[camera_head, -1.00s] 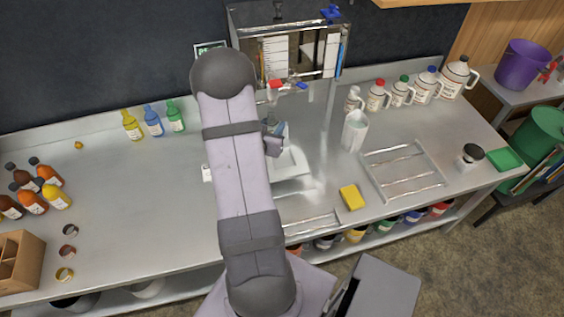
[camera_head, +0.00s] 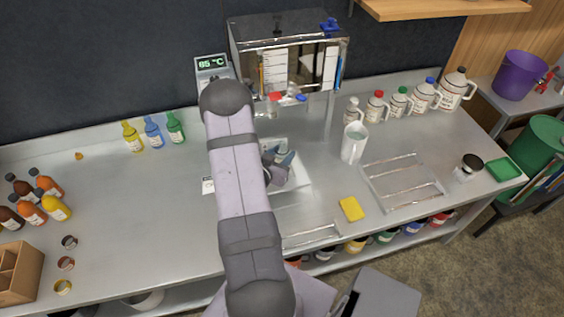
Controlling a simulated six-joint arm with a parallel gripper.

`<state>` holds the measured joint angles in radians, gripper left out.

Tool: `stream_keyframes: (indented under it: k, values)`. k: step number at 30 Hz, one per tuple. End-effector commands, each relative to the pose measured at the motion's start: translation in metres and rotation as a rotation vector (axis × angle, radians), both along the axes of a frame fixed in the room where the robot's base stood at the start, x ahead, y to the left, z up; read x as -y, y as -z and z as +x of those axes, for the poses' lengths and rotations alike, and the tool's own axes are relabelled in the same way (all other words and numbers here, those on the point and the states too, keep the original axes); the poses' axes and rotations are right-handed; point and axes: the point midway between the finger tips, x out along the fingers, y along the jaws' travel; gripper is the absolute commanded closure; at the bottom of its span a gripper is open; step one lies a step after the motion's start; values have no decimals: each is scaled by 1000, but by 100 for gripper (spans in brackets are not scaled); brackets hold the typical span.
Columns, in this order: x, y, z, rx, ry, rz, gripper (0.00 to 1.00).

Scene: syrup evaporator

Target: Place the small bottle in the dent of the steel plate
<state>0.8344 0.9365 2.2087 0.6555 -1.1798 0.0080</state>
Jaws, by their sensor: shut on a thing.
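My gripper (camera_head: 281,161) is low over the pale steel plate (camera_head: 298,184) in the middle of the counter, right of my forearm. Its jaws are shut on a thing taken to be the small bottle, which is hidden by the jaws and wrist. The plate shows in part; my arm and gripper cover its middle, and I cannot make out the dent. I cannot tell whether the held thing touches the plate.
A wire rack (camera_head: 403,181) and yellow sponge (camera_head: 351,208) lie farther right. A glass-fronted evaporator box (camera_head: 288,55) stands behind. Yellow, blue and green bottles (camera_head: 153,134) stand back left. The left middle counter is clear.

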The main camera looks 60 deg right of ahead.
Motion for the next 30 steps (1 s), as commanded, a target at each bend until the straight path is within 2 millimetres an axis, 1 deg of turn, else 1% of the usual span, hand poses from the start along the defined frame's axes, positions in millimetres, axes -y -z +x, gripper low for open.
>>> stream_keyframes:
  k: [10,18,21,30]
  values:
    - [0,9,0,-1,0,-1,88]
    - [0,34,0,-1,0,0,88]
    - [0,41,0,-1,0,-1,88]
    - [0,43,0,1,-1,-2,88]
